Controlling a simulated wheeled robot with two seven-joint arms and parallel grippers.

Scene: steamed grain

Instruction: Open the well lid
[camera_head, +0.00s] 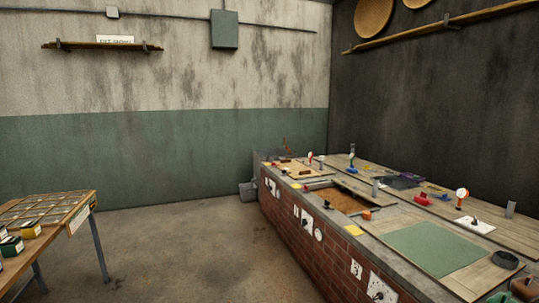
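Neither of my grippers is in view. A long brick counter with a pale top runs along the right side. A rectangular recess with a brown bottom (338,200) is set in the counter top. A flat wooden panel (372,193) lies at its far right edge, and another wooden panel (482,277) lies nearer, beside a green mat (430,246). I cannot tell which panel is the well lid, or whether the recess is the well.
A wooden table with a compartmented tray (50,208) and several small boxes stands at the left. Small tools, signs and a dark ring (505,260) sit on the counter. A grey bin (248,190) stands at the counter's far end. The floor between is clear.

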